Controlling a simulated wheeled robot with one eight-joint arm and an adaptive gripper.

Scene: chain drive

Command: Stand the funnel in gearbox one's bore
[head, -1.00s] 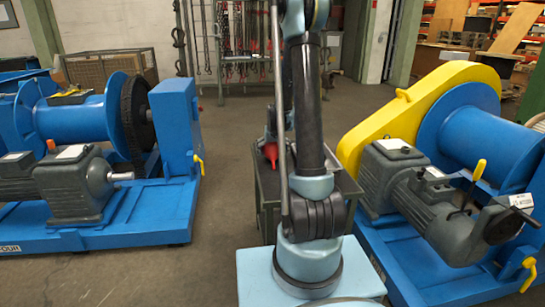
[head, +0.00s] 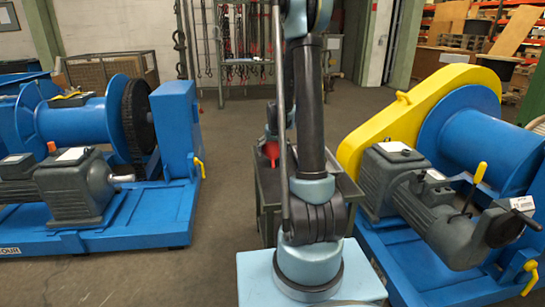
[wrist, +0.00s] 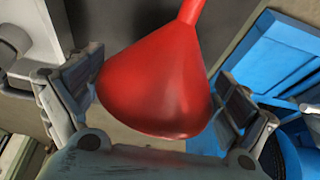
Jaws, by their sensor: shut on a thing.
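The red funnel (wrist: 150,90) is between the two fingers of my gripper (wrist: 155,98), which is shut on its wide cone. Its narrow spout points to the top of the wrist view. In the head view the funnel (head: 271,151) shows as a small red patch left of my arm, above a dark cart; my arm hides most of my gripper there. One grey gearbox (head: 75,187) is on the left blue winch, and another grey gearbox (head: 393,172) is on the right winch. I cannot read which is gearbox one, and no bore is clearly visible.
The dark cart (head: 266,205) stands behind my arm. The left winch has a blue drum (head: 75,125); the right winch has a yellow chain guard (head: 415,110) and a yellow-handled lever (head: 480,172). Open floor (head: 225,230) lies between the left winch and the cart.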

